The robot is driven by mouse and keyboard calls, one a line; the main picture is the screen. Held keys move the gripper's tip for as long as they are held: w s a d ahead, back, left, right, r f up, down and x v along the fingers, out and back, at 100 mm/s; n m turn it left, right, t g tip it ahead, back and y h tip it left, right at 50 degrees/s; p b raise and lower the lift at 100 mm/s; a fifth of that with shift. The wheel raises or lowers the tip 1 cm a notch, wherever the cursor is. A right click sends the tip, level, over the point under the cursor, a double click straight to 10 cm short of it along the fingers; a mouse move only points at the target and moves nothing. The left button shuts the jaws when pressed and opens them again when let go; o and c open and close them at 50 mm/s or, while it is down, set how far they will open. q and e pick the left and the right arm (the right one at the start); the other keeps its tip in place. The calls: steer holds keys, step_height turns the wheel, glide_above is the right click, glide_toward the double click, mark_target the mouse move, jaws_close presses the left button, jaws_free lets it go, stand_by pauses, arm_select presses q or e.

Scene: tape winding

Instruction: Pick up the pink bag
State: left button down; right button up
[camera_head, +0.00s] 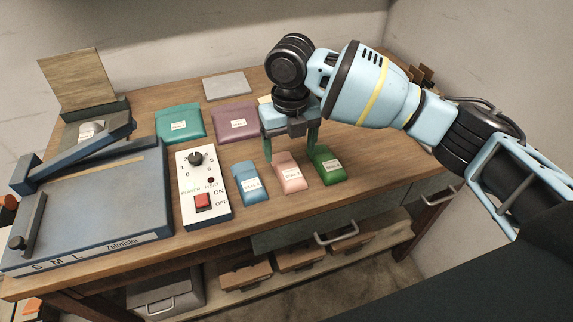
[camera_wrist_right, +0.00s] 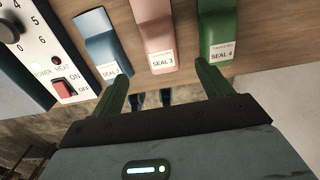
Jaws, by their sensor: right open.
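The pink bag (camera_head: 291,176) lies on the wooden table between a blue bag and a green bag. It also shows in the right wrist view (camera_wrist_right: 154,30), with a white label reading SEAL 3. My right gripper (camera_head: 291,155) is open and points down above the pink bag in the head view. In the right wrist view its two green fingers (camera_wrist_right: 160,85) are spread wide, one toward the blue bag's side and one toward the green bag's side. Nothing is between the fingers that I can see as held. My left gripper is not in view.
The blue bag (camera_head: 250,184) and green bag (camera_head: 326,165) flank the pink one closely. A white control box (camera_head: 203,212) with a red switch stands left. Teal (camera_head: 180,123) and purple (camera_head: 235,121) bags lie behind. A blue sealing device (camera_head: 90,210) fills the table's left.

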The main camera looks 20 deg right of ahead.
mark_target(290, 170)
steer(key=shift+s+f, duration=0.1)
steer(key=shift+f, duration=1.8)
steer(key=f, duration=0.4)
steer(key=shift+w+d, duration=0.1)
steer(key=shift+w, duration=0.15)
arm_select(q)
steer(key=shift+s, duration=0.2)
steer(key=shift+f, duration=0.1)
